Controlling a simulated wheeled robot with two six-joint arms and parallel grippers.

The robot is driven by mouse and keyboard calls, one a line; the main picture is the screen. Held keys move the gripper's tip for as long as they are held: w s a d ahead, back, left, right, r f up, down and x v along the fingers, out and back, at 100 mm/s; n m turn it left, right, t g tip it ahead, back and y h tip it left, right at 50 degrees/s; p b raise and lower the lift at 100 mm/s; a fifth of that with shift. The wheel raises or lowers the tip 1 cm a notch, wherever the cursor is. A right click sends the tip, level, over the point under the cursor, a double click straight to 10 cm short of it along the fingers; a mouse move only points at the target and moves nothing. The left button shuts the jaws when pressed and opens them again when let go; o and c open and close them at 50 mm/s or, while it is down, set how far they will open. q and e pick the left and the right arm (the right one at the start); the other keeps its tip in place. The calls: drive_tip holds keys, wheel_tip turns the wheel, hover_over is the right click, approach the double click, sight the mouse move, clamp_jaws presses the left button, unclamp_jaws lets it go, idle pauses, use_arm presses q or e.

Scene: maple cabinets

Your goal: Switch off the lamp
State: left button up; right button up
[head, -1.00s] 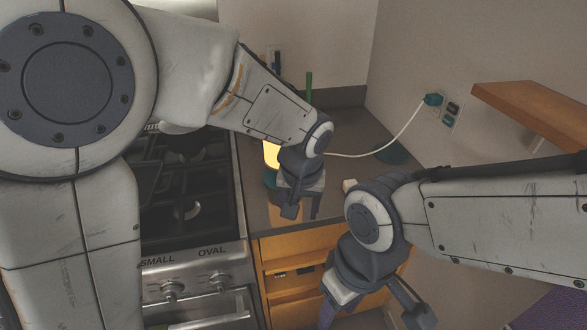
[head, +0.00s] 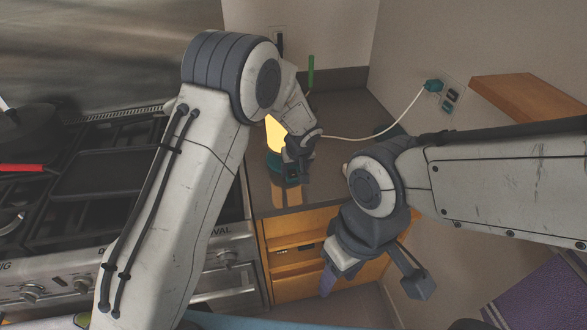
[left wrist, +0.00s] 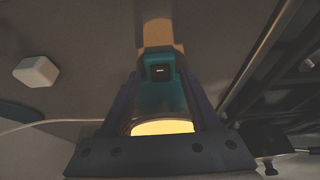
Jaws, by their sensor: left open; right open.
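The lamp stands on the grey counter in the corner beside the stove, its shade (head: 276,134) glowing yellow, so it is lit. Its teal base (head: 274,162) is partly hidden by my left gripper (head: 296,176). In the left wrist view the teal base (left wrist: 160,96) carries a small dark switch (left wrist: 159,71) with a light mark. The glowing part (left wrist: 162,127) lies nearer the camera. My left gripper is open, its fingers on both sides of the lamp; I cannot tell if they touch it. My right gripper (head: 372,284) is open and empty in front of the drawers.
A white cord (head: 365,138) runs from a wall plug (head: 433,86) towards the lamp. A small white block (left wrist: 36,71) lies on the counter. The stove (head: 105,160) is at left, with a black pan on it. A wooden shelf (head: 530,103) juts out at right.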

use_arm(q)
drive_tip(key=shift+w+a+f, duration=0.1)
drive_tip(key=shift+w+f, duration=0.05)
drive_tip(key=shift+f, duration=0.3)
drive_tip(key=shift+c, duration=0.3)
